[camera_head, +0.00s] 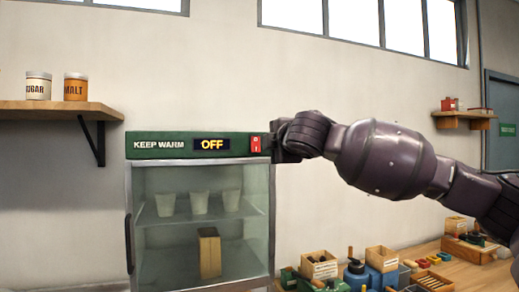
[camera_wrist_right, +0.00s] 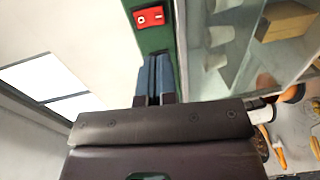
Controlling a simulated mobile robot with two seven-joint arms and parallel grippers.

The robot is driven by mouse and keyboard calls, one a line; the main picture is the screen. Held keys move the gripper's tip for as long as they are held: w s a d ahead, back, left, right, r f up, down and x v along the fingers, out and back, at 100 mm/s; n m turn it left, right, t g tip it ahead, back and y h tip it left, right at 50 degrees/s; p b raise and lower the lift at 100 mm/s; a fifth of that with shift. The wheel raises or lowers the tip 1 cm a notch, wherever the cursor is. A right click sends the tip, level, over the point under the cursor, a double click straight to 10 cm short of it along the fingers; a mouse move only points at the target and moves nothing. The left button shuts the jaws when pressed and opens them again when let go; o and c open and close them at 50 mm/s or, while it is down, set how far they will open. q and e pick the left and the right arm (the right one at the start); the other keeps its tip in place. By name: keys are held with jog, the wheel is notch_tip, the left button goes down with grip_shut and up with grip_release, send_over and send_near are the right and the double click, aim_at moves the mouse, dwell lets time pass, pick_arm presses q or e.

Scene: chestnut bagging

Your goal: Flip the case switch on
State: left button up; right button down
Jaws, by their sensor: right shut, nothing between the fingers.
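The warming case (camera_head: 200,225) has glass sides and a green header panel (camera_head: 160,152) reading KEEP WARM, with a display (camera_head: 212,144) showing OFF. A red rocker switch (camera_head: 255,144) sits at the header's right end, and the red switch also shows in the right wrist view (camera_wrist_right: 149,17). My right gripper (camera_head: 274,142) is just right of the switch. In the right wrist view its blue-grey fingers (camera_wrist_right: 155,68) are together and empty, pointing along the green panel a little short of the switch. Contact with the panel cannot be told. My left gripper is out of view.
Cups (camera_head: 200,202) and a brown box (camera_head: 209,253) stand inside the case. A wall shelf (camera_head: 50,109) with two jars is at the left. A wooden worktop (camera_head: 455,270) at the lower right holds boxes and tools. The wall above the case is clear.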

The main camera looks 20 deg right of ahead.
aim_at(256, 150)
jog(key=w, duration=0.3)
jog(key=w+f+p, duration=0.1)
jog(key=w, duration=0.6)
jog(key=shift+w+a+f+p, duration=0.15)
jog(key=shift+w+a+p, duration=0.05)
jog(key=shift+w+p, duration=0.15)
jog(key=shift+w, duration=0.15)
dwell(0.3)
